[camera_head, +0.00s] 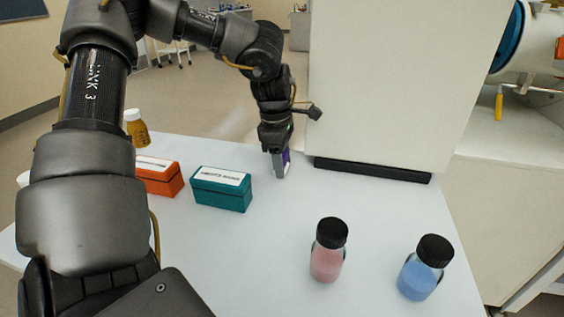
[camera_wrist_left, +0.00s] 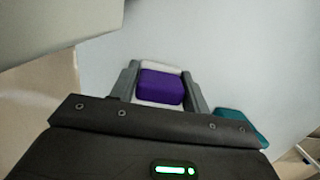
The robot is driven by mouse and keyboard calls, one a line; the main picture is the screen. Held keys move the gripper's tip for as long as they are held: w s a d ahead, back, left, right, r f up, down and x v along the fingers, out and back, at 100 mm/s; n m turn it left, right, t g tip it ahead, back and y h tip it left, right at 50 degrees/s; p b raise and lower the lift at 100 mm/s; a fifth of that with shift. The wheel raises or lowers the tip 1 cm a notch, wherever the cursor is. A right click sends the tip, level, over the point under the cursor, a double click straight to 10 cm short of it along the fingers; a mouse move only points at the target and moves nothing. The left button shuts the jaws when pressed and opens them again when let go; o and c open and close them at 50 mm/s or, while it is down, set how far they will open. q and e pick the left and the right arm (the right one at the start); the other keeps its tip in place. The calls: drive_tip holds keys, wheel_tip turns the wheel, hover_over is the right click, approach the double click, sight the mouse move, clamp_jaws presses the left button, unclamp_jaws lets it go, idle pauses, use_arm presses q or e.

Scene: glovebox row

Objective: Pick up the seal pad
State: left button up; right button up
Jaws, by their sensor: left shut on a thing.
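The seal pad is a small block, purple on its face with white ends, and shows in the left wrist view (camera_wrist_left: 160,88) between the two fingers. My left gripper (camera_wrist_left: 158,90) is shut on it. In the head view the left gripper (camera_head: 281,165) points down over the white table, behind and to the right of the teal box. Only a sliver of the purple seal pad (camera_head: 286,157) shows there, mostly hidden by the fingers. I cannot tell whether the pad touches the table. My right gripper is in neither view.
A teal box (camera_head: 222,189) and an orange box (camera_head: 160,176) stand left of the gripper. A pink bottle (camera_head: 327,262) and a blue bottle (camera_head: 418,277) stand at the front right. A large white cabinet (camera_head: 400,80) rises just right of the gripper. The table's middle is clear.

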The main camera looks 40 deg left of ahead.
use_arm(q)
drive_tip(key=shift+r, duration=0.4)
wheel_tip(320, 180, up, 2)
drive_tip(key=shift+r, duration=0.2)
drive_tip(key=s+a+r+p, duration=0.2)
drive_tip(key=s+a+r, duration=0.5)
drive_tip(key=a+r, duration=0.2)
drive_tip(key=shift+s+a+r+p, duration=0.25)
drive_tip(key=shift+s+a+p, duration=0.15)
drive_tip(key=shift+a, duration=0.95)
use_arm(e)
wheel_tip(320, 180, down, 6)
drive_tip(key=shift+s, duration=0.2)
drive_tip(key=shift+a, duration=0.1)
